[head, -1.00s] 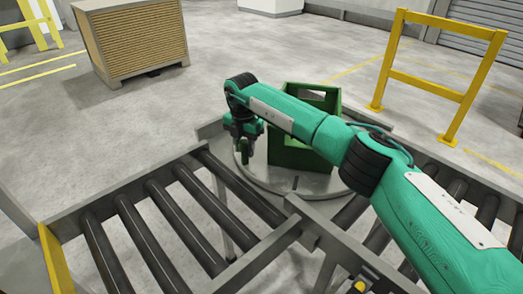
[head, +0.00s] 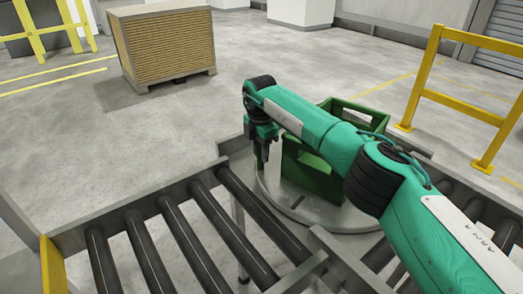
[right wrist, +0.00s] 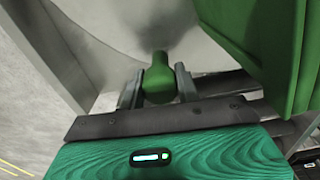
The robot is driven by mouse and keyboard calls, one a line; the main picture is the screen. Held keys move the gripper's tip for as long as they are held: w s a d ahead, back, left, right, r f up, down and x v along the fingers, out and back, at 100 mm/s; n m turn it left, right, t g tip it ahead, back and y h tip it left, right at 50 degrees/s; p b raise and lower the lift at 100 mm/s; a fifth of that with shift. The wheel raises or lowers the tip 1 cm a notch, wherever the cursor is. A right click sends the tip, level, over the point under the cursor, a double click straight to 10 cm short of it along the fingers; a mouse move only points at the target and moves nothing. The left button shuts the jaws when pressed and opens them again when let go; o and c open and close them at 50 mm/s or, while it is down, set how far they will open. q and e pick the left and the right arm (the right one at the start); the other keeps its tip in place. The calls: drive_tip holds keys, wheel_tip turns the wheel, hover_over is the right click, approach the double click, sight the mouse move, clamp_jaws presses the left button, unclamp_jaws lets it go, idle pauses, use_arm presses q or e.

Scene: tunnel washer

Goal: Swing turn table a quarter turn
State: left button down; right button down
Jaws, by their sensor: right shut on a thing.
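The turn table is a round grey disc (head: 322,213) set between the roller conveyors, and it also fills the top of the right wrist view (right wrist: 125,25). A green crate (head: 312,172) stands upright on it, its wall (right wrist: 250,45) at the right of the right wrist view. My right gripper (head: 262,158) is at the disc's left edge, beside the crate. In the right wrist view its fingers (right wrist: 158,88) are shut on a green rounded handle (right wrist: 158,75). My right forearm hides part of the crate and disc. My left gripper is not in view.
A conveyor with dark rollers (head: 155,245) lies at the front left, and more rollers (head: 470,212) lie partly behind my arm at right. A yellow guard rail (head: 462,103) stands at right. A large slatted box (head: 165,45) stands at the back left. The floor between is clear.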

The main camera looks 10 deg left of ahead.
drive_tip(key=shift+w, duration=0.1)
idle(0.4)
drive_tip(key=c, duration=1)
unclamp_jaws()
